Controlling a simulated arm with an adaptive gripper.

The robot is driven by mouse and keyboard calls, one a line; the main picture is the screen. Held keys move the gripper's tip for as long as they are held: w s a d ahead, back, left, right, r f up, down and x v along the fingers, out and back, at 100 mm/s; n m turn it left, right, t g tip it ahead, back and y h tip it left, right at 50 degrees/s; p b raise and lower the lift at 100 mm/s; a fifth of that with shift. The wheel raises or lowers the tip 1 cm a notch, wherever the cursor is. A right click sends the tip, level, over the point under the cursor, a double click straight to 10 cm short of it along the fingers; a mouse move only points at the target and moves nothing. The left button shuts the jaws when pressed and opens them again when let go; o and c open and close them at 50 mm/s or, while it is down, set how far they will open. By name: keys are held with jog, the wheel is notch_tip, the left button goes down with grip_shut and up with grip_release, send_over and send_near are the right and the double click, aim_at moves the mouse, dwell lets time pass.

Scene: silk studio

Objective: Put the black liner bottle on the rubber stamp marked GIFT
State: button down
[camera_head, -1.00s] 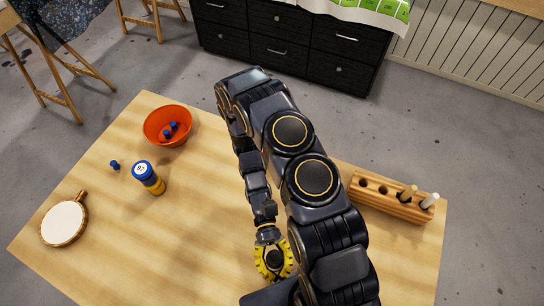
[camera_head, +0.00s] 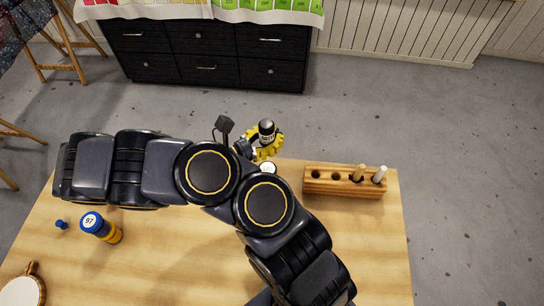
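My gripper (camera_head: 258,148), with yellow fingers, is near the far edge of the table. It appears shut on the black liner bottle (camera_head: 267,129), a dark bottle with a pale top and a white-marked label. The bottle stands roughly upright in the fingers. Just below it in the picture is a small round white top (camera_head: 268,167) with dark marks. It may be the rubber stamp marked GIFT, but the marking is too small to read. My arm hides part of the area around it. I cannot tell the gap between the bottle and this top.
A wooden rack (camera_head: 343,183) with holes and two pegs stands to the right. A blue-capped bottle (camera_head: 100,227), a small blue piece (camera_head: 61,225) and a round white paddle (camera_head: 24,290) are at the left. My arm covers the table's middle. The table's right front is clear.

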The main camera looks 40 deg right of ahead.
jog(key=shift+f, duration=3.15)
jog(key=c, duration=1)
grip_release()
jog(key=shift+f, duration=0.1)
jog(key=shift+c, duration=0.2)
